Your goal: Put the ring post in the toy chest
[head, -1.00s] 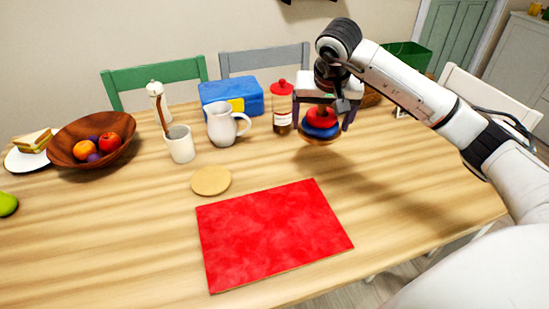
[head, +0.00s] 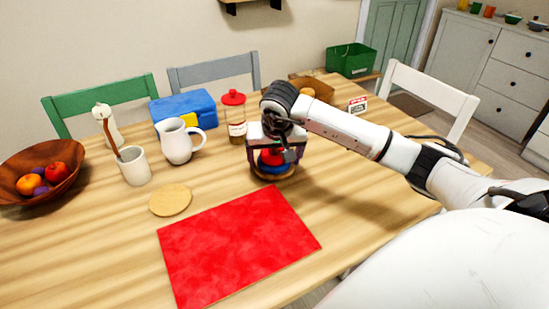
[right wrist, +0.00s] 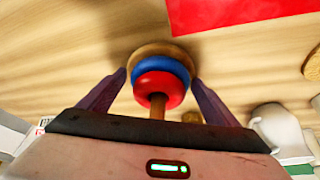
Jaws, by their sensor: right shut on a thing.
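The ring post (head: 273,160) has a round wooden base, a blue ring and a red ring. My right gripper (head: 272,150) is shut on it, above the table behind the red mat's right corner. In the right wrist view, the ring post (right wrist: 160,78) sits between the two purple fingers of the right gripper (right wrist: 158,95). I cannot tell whether its base touches the table. No thing is clearly marked as the toy chest; a green open box (head: 351,60) stands beyond the table at the back right. My left gripper is out of view.
A red-lidded bottle (head: 235,115), white pitcher (head: 177,143) and blue box (head: 182,107) stand left of the gripper. A red mat (head: 235,245) lies in front. A basket (head: 312,87) and a small sign (head: 357,105) are at the table's far right. White chair (head: 430,95) stands beyond.

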